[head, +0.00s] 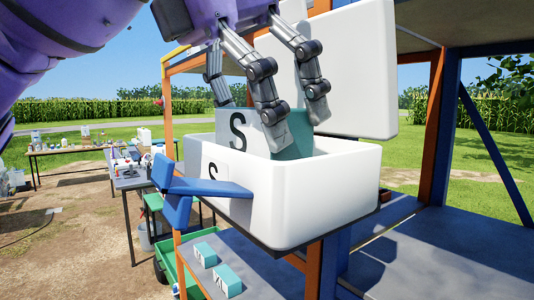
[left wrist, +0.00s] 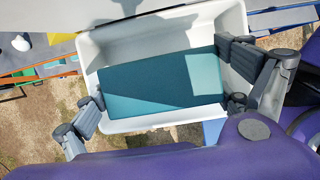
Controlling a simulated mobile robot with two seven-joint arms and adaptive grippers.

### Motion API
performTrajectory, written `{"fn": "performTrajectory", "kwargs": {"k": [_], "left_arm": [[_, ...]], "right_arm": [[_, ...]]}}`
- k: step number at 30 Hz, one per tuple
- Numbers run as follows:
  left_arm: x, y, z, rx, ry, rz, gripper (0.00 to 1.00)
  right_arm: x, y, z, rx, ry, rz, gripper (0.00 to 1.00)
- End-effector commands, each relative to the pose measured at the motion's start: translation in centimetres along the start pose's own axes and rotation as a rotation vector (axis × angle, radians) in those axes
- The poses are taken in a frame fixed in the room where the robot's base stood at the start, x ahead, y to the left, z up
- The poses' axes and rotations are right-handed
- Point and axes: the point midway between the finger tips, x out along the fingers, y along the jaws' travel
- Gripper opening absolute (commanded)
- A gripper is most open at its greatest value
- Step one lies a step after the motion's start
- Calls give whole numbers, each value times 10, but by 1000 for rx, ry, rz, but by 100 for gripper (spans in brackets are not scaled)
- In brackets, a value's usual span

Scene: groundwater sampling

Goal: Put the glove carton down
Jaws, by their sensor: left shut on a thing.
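The glove carton (head: 239,130) is teal with a white end marked with a black S. It is upright, with its lower part inside a white open bin (head: 315,200) that also bears an S label. My left gripper (head: 293,118) comes from above and is shut on the carton, its fingers on opposite sides. In the left wrist view the carton's teal top (left wrist: 150,85) lies between the fingers, within the bin's rim (left wrist: 92,55). The bin wall hides the carton's bottom, so I cannot tell whether it touches the floor. My right gripper is not in view.
A blue piece (head: 178,190) juts out at the bin's left front. Teal-and-white small boxes (head: 228,281) sit on a lower shelf (head: 260,268). Orange and blue posts (head: 437,125) frame the rack. Tables with bottles (head: 65,150) stand at the left.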

Motion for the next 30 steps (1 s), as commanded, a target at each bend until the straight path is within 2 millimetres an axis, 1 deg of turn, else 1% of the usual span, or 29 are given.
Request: {"fn": "performTrajectory", "kwargs": {"k": [2, 5, 7, 10, 12, 22, 23, 24, 30], "left_arm": [[5, -2, 1, 1, 0, 1, 65], [18, -6, 2, 1, 2, 0, 65], [28, -4, -3, -1, 1, 0, 65], [39, -5, -7, 0, -1, 0, 65], [42, -5, -8, -1, -2, -1, 65], [44, -4, -9, -1, 0, -1, 65], [44, -4, -9, -1, 0, -1, 96], [44, -4, -9, -1, 0, -1, 100], [44, -4, -9, -1, 0, -1, 100]], "right_arm": [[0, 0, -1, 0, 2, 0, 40], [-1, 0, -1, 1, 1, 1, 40], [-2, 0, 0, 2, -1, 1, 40], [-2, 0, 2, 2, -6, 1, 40], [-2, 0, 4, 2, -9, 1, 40], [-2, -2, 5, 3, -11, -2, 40], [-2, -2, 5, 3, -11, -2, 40], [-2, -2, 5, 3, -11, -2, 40], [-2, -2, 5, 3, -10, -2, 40]]}}
